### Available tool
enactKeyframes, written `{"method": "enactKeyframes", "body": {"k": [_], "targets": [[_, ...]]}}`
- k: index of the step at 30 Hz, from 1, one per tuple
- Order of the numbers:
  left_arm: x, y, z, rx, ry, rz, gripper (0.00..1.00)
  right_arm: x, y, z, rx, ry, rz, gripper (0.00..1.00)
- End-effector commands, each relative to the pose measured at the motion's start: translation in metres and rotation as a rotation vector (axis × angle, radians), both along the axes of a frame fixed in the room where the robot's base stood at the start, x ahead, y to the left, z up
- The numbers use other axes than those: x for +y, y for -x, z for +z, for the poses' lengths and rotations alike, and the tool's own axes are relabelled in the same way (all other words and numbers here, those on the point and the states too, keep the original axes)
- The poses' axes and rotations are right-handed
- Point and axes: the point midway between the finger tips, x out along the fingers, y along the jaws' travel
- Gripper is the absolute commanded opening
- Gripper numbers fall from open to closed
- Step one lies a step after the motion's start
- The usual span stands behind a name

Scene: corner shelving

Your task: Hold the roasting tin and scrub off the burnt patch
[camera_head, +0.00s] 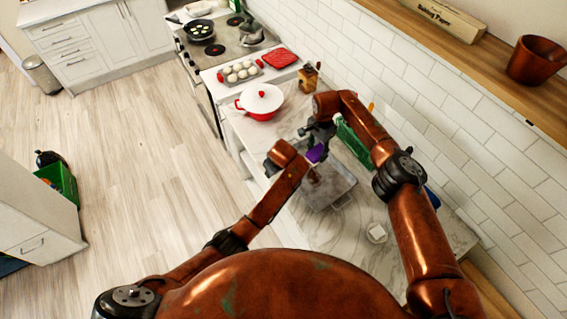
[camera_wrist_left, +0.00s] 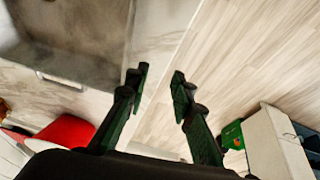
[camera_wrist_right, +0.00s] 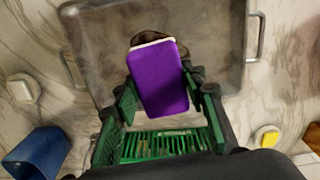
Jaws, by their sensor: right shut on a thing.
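The grey roasting tin (camera_head: 338,188) lies on the marble worktop, with a dark brown burnt patch (camera_head: 314,176) inside. In the right wrist view the tin (camera_wrist_right: 215,50) fills the upper middle, and the patch (camera_wrist_right: 150,38) is partly hidden behind a purple sponge (camera_wrist_right: 158,82) with a pale edge. My right gripper (camera_wrist_right: 158,95) is shut on the sponge, which is over the tin; contact with the patch is unclear. My left gripper (camera_wrist_left: 158,78) is open and empty, outside the tin (camera_wrist_left: 95,30) near the worktop's edge.
A green rack (camera_head: 353,146) stands against the tiled wall. A red pot with a white lid (camera_head: 261,100) is behind the tin. A small white dish (camera_head: 376,232) is in front. A blue container (camera_wrist_right: 38,154) stands beside the tin. Open floor is left.

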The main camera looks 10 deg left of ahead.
Motion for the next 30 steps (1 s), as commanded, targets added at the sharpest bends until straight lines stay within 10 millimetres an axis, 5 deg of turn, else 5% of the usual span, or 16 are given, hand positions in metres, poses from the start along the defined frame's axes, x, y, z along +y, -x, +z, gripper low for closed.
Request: {"method": "enactKeyframes", "body": {"k": [6,11,30], "targets": [[-0.038,-0.009,0.049,-0.071,0.02,-0.01,0.22,0.0,0.0,0.0,0.0,0.0,0.0,0.2],[-0.044,-0.011,0.053,-0.083,0.023,-0.009,0.22,0.0,0.0,0.0,0.0,0.0,0.0,0.2],[-0.027,-0.048,-0.039,-0.081,0.021,-0.01,0.22,0.0,0.0,0.0,0.0,0.0,0.0,0.2]]}}
